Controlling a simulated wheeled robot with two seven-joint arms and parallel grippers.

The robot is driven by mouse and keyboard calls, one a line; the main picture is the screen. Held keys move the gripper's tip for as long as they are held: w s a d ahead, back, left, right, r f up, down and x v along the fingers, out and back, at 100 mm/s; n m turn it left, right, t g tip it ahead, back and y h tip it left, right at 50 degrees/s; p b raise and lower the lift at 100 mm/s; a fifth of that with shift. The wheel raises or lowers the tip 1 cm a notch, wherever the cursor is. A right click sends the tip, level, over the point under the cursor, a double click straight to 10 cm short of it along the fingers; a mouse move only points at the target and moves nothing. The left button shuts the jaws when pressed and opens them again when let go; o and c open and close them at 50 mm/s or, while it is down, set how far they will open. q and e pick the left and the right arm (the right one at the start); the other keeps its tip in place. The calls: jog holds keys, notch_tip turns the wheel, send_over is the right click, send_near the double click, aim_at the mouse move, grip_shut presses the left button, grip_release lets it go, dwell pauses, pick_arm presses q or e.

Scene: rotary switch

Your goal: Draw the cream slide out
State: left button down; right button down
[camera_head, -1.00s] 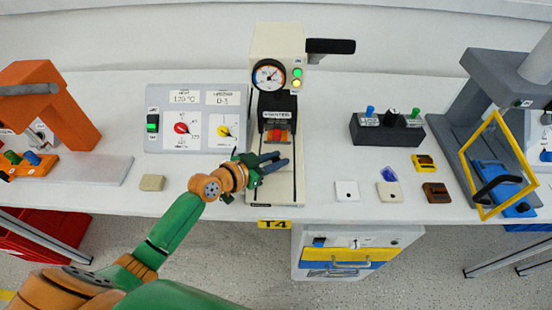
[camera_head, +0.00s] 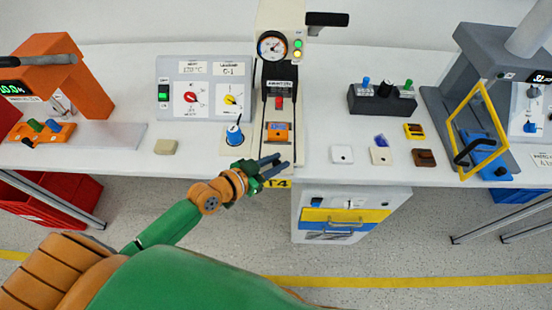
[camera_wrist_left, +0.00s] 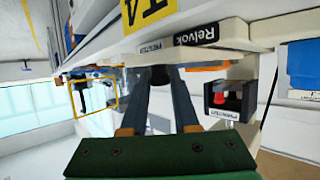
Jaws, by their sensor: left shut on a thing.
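The cream slide (camera_head: 278,149) lies in the base of the cream press at the middle of the bench, and an orange block (camera_head: 277,132) sits on it in front of the press head. My left gripper (camera_head: 281,163) is at the slide's front end, near the bench's front edge. In the left wrist view, its two long fingers are closed on a small dark knob (camera_wrist_left: 158,76) below the cream front edge. The join between knob and slide is hard to see. My right gripper is in neither view.
A blue dial knob (camera_head: 235,135) stands left of the slide, before a grey control panel (camera_head: 206,68). Small square pieces lie to the right, including a white one (camera_head: 342,154). A drawer cabinet (camera_head: 345,214) stands below the bench. Floor in front is clear.

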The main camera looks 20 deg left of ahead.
pick_arm(q)
jog(key=c, duration=1)
grip_release()
jog(key=shift+s+f, duration=0.1)
jog(key=shift+f, duration=0.15)
jog(key=o, duration=0.3)
jog(key=shift+d, duration=0.1)
jog(key=shift+o, duration=0.2)
jog(key=shift+s+r, duration=0.1)
jog(key=shift+r, duration=0.1)
jog(key=v, duration=0.7)
